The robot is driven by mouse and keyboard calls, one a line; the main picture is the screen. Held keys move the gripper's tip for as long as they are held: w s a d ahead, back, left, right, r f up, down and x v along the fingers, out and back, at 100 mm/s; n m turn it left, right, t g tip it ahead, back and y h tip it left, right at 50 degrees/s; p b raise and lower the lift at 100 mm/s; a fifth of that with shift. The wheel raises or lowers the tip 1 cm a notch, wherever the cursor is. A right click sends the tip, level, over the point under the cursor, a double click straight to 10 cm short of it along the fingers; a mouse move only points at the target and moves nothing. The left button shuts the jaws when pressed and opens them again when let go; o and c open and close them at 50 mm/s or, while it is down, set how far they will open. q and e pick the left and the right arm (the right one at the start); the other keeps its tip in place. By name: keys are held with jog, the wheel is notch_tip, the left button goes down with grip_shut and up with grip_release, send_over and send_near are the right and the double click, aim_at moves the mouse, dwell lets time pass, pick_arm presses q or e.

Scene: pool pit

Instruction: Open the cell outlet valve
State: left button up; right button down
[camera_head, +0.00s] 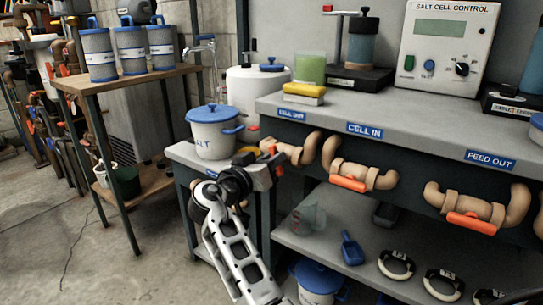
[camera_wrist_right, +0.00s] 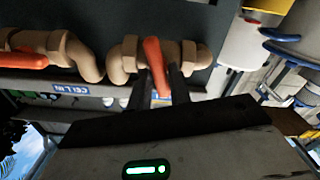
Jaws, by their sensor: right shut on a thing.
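The cell outlet valve is a tan pipe fitting (camera_head: 296,154) under the "CELL OUT" label (camera_head: 291,114), at the left end of the bench front. In the wrist view its body (camera_wrist_right: 129,56) shows with its orange lever (camera_wrist_right: 155,62) standing across the pipe, slightly tilted. My right gripper (camera_head: 268,160) is at this valve, its two dark fingers (camera_wrist_right: 161,88) on either side of the lever and shut on it. In the head view the gripper hides part of the valve and lever. My left gripper is not in view.
The cell inlet valve (camera_head: 385,181) and feed outlet valve (camera_head: 490,211) have orange levers lying along their pipes. A salt bucket (camera_head: 214,140) stands on a low side shelf (camera_head: 180,151) close to my right gripper. Below, the bench shelf (camera_head: 335,273) holds a jug and scoop.

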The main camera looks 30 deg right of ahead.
pick_arm(q)
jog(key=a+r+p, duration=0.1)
jog(key=p, duration=0.2)
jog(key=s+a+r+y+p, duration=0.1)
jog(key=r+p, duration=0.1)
jog(key=p, duration=0.1)
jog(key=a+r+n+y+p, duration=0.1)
jog(key=p, duration=0.2)
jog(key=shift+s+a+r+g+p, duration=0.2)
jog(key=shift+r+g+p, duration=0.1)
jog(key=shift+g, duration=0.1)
pick_arm(e)
jog(key=n, duration=1.4)
jog(key=shift+w+a+f+n, duration=0.1)
jog(key=shift+w+f+n, duration=0.15)
jog(key=shift+f+n, duration=0.1)
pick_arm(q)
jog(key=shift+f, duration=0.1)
pick_arm(e)
jog(key=c, duration=1.4)
grip_release()
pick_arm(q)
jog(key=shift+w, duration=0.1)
pick_arm(e)
jog(key=shift+a, duration=0.1)
